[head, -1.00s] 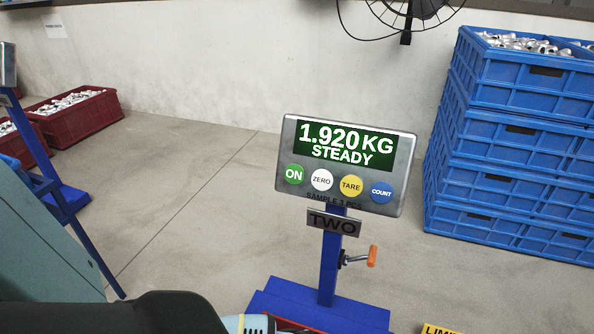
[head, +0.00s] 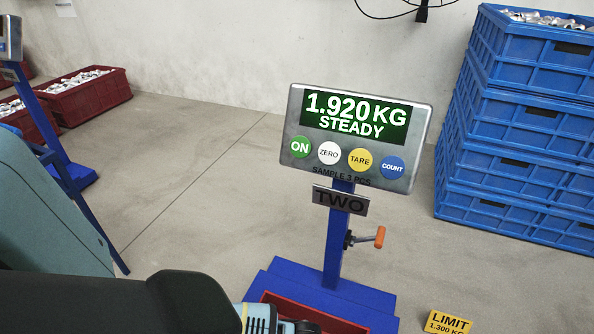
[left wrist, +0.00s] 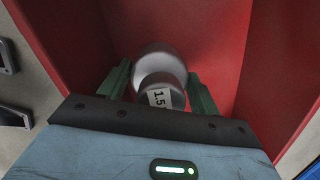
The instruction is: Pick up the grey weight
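The grey weight (left wrist: 155,66) is in the left wrist view, inside a red container. It is rounded and shiny, with a white label reading "1.5" on its nearer part. The green fingers of my left gripper (left wrist: 160,82) stand on either side of it. They look open, with a narrow gap beside the weight's nearer part. In the head view my left gripper (head: 262,318) is only partly visible at the bottom edge, by the red tray on the scale. The weight is hidden there. My right gripper is not in view.
The scale display (head: 355,140) reads 1.920 KG, STEADY, above a TWO plate (head: 340,200). An orange crank handle (head: 379,237) sticks out from its post. Stacked blue crates (head: 505,170) stand at right. A yellow LIMIT sign (head: 447,323) is at bottom right. Red crates (head: 90,97) are back left.

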